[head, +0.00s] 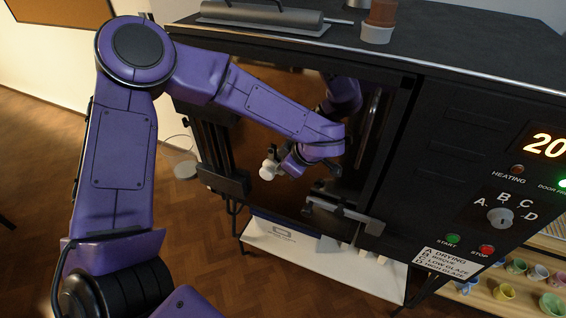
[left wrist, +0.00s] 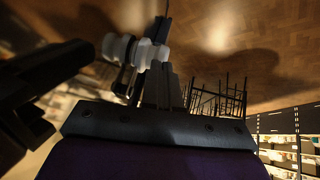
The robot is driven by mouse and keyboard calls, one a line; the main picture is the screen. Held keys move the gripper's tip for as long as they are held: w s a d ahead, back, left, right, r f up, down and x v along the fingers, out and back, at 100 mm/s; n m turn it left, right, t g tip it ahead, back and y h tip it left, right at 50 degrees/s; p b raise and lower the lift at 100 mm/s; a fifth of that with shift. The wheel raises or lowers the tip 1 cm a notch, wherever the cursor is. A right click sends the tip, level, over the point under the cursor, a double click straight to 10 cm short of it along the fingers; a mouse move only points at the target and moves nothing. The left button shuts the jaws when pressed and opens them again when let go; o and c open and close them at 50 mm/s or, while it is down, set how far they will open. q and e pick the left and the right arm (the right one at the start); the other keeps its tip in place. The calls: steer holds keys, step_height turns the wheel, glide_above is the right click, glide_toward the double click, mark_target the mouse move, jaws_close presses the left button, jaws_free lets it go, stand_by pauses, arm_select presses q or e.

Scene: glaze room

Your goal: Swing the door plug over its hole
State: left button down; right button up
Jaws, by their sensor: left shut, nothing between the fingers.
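The door plug (head: 267,169) is a small white knob-like piece at the front of the kiln door (head: 255,135), left of the door's middle. In the left wrist view the white plug (left wrist: 128,48) shows just beyond and left of my fingers. My left gripper (head: 281,164) is shut and empty, close beside the plug on its right. I cannot tell whether they touch. The hole is not clearly visible; my arm and gripper cover part of the door. My right gripper is not in view.
A latch bar (head: 340,215) sits at the door's lower right edge. The control panel with its dial (head: 500,217) is to the right. A rack of small cups (head: 503,291) stands at lower right. Open floor lies left.

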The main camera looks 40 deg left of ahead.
arm_select(q)
steer(key=shift+r+p, duration=0.35)
steer(key=shift+r, duration=0.05)
steer(key=b+v, duration=0.2)
steer(key=v, duration=0.8)
steer(key=shift+r, duration=0.2)
steer(key=shift+d, duration=0.1)
